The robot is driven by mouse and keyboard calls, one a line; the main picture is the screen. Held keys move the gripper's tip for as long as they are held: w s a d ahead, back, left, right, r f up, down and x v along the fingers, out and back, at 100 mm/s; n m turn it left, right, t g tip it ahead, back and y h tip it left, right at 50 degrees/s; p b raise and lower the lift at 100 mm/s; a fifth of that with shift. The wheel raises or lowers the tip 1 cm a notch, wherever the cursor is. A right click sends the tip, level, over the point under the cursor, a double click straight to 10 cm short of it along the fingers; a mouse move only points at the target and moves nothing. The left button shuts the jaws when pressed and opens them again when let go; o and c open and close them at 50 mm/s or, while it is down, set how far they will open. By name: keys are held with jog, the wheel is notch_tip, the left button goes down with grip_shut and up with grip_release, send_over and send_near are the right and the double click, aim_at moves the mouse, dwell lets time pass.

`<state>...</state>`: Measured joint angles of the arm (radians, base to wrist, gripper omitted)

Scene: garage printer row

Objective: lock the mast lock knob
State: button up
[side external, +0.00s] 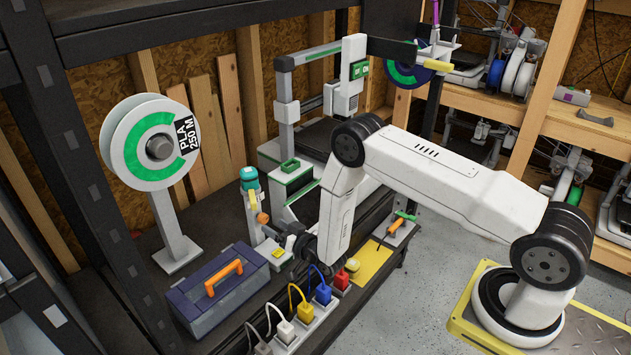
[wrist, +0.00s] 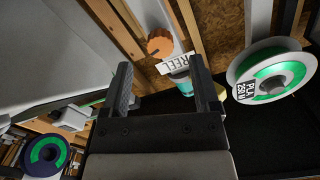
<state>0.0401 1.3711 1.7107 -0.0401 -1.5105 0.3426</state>
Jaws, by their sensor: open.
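A round orange-brown knob (wrist: 160,42) sits on a pale upright part in the wrist view, beside a white tag reading "REEL" (wrist: 176,64); I take it for the mast lock knob. In the side external view, a small orange part (side external: 263,217) on the pale stand with a teal top (side external: 249,176) seems to be the same knob. My gripper (wrist: 162,78) is open, with nothing between its fingers. The knob lies ahead of the fingertips and apart from them. In the side external view my gripper (side external: 291,240) is small and dark, close to the stand, and its fingers are hard to make out.
A blue-grey toolbox (side external: 220,292) with an orange handle stands left of my gripper. Several coloured plugs sit in a power strip (side external: 290,335) at the front. A green-and-white filament spool (side external: 150,140) stands behind the toolbox. A yellow mat (side external: 372,262) lies right of my gripper.

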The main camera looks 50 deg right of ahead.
aim_at(265, 220)
jog(key=shift+s, duration=1.7)
jog(key=shift+s+n, duration=0.15)
jog(key=shift+n, duration=0.95)
jog(key=shift+s+n, duration=0.1)
jog(key=shift+n, duration=1)
jog(key=shift+w, duration=0.1)
jog(key=shift+w, duration=3.8)
jog(key=shift+c, duration=0.3)
grip_shut()
